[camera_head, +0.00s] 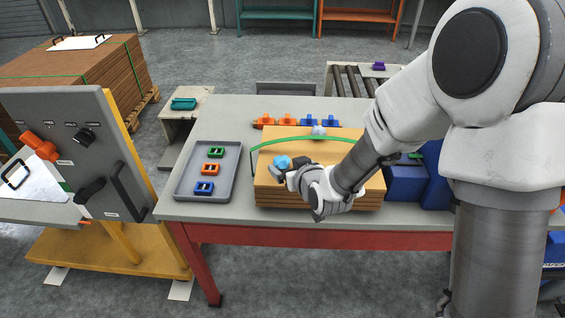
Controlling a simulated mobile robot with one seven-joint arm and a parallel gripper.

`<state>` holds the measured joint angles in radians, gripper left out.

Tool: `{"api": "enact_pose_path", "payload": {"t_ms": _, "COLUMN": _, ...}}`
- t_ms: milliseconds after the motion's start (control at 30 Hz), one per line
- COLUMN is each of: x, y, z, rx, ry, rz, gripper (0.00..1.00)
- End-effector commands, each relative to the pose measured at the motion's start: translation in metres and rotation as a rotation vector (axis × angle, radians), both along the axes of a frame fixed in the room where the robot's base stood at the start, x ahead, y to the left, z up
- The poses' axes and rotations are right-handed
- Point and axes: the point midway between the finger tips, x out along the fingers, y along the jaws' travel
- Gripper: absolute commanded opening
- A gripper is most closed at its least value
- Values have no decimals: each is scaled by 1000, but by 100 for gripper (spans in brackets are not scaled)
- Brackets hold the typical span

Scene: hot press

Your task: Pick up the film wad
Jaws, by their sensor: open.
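A small light blue lump (281,161), which looks like the film wad, lies on top of a stack of tan boards (320,207) on the table. My gripper (284,171) is open, low over the stack, with its fingers right beside the near side of the lump. I cannot tell whether they touch it. A small pale grey lump (318,130) sits farther back at the stack's far edge, by a green strap (292,139) that arcs over the boards. My wrist and forearm hide the right part of the stack.
A grey tray (228,187) with green, orange and blue pieces lies left of the stack. Several orange and blue clamps (287,118) stand behind it. Blue bins (405,184) are to its right. A grey control panel (75,150) stands at the left.

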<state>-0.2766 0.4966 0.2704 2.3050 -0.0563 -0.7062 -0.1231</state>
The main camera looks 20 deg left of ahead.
Motion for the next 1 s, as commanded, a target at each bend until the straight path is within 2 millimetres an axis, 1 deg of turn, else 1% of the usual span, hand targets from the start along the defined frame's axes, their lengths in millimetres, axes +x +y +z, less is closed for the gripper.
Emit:
{"api": "enact_pose_path", "payload": {"t_ms": 167, "x": 16, "y": 18, "z": -11, "rx": 1, "ry": 1, "rz": 2, "gripper": 93}}
{"api": "enact_pose_path", "payload": {"t_ms": 300, "x": 27, "y": 25, "z": -19, "rx": 0, "ry": 2, "rz": 0, "gripper": 93}}
{"api": "enact_pose_path", "payload": {"t_ms": 400, "x": 31, "y": 27, "z": -21, "rx": 0, "ry": 0, "rz": 0, "gripper": 93}}
{"api": "enact_pose_path", "payload": {"t_ms": 600, "x": 31, "y": 28, "z": -21, "rx": 0, "ry": 0, "rz": 0, "gripper": 93}}
{"api": "enact_pose_path", "payload": {"t_ms": 633, "x": 31, "y": 28, "z": -21, "rx": 0, "ry": 0, "rz": 0, "gripper": 91}}
{"api": "enact_pose_path", "payload": {"t_ms": 767, "x": 31, "y": 27, "z": -21, "rx": 0, "ry": 0, "rz": 0, "gripper": 68}}
{"api": "enact_pose_path", "payload": {"t_ms": 800, "x": 31, "y": 27, "z": -21, "rx": 0, "ry": 0, "rz": 0, "gripper": 60}}
{"api": "enact_pose_path", "payload": {"t_ms": 867, "x": 31, "y": 27, "z": -21, "rx": 0, "ry": 0, "rz": 0, "gripper": 50}}
{"api": "enact_pose_path", "payload": {"t_ms": 900, "x": 31, "y": 27, "z": -21, "rx": 0, "ry": 0, "rz": 0, "gripper": 42}}
{"api": "enact_pose_path", "payload": {"t_ms": 967, "x": 31, "y": 27, "z": -21, "rx": 0, "ry": 0, "rz": 0, "gripper": 32}}
{"api": "enact_pose_path", "payload": {"t_ms": 1000, "x": 31, "y": 27, "z": -21, "rx": 0, "ry": 0, "rz": 0, "gripper": 24}}
